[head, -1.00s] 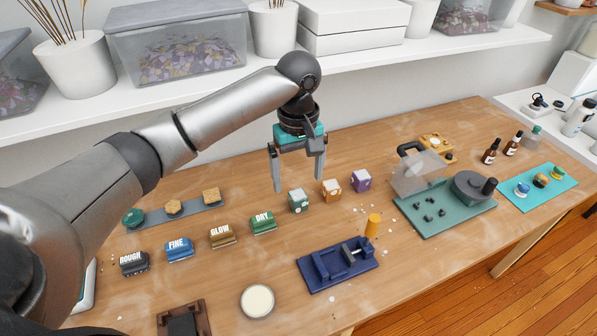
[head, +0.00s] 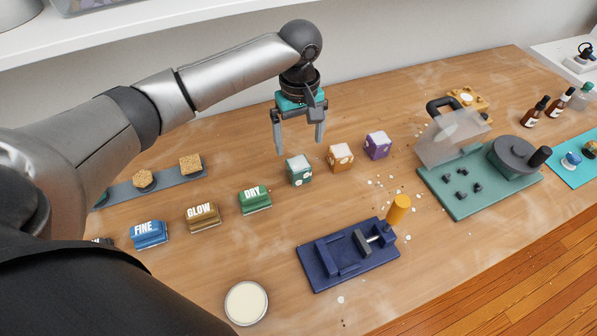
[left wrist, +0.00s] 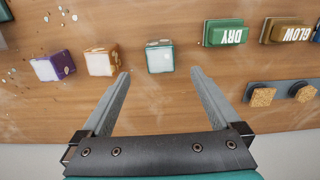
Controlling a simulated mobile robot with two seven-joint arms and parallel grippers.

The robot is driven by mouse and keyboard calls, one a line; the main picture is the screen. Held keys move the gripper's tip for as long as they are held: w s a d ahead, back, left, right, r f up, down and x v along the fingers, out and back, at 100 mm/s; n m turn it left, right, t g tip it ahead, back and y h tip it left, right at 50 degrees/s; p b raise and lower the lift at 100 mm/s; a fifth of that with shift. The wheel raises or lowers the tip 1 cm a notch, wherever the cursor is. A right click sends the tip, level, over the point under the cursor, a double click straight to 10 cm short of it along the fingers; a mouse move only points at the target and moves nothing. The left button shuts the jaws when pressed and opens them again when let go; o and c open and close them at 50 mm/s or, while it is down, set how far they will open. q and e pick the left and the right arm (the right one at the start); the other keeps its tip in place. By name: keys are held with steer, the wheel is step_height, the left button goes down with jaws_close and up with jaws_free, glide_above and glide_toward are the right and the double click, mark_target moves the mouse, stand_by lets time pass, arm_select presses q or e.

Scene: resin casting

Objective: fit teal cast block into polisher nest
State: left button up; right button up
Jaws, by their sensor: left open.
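The teal cast block (head: 299,170), with a pale top, stands on the wooden table at the left end of a short row of blocks. In the left wrist view the teal block (left wrist: 160,57) lies between the lines of my fingers, just beyond their tips. My left gripper (head: 299,146) is open and empty, pointing down above and behind the block, apart from it. The polisher has a green base (head: 482,205), a dark round wheel (head: 515,154) and a clear guard (head: 452,138). Several small dark pegs (head: 462,171) on the base may be its nest. My right gripper is out of view.
Orange (head: 340,158) and purple (head: 377,146) blocks stand right of the teal one; the labelled DRY block (head: 255,200) is to its left. A navy vise (head: 345,262) with an orange handle (head: 398,209) lies in front. Pale chips litter the table between blocks and polisher.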

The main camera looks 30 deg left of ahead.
mark_target(298, 163)
arm_select(q)
step_height(298, 163, down, 4)
steer(key=shift+f+b, duration=0.2)
steer(key=shift+b, duration=0.25)
step_height(298, 163, down, 4)
steer(key=shift+w+a+f+b, duration=0.1)
steer(key=shift+a+f+b, duration=0.1)
steer(key=shift+b, duration=0.65)
steer(key=shift+f, duration=0.4)
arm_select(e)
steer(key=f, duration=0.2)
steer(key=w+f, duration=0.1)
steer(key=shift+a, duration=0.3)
arm_select(q)
steer(key=shift+r, duration=0.1)
jaws_close()
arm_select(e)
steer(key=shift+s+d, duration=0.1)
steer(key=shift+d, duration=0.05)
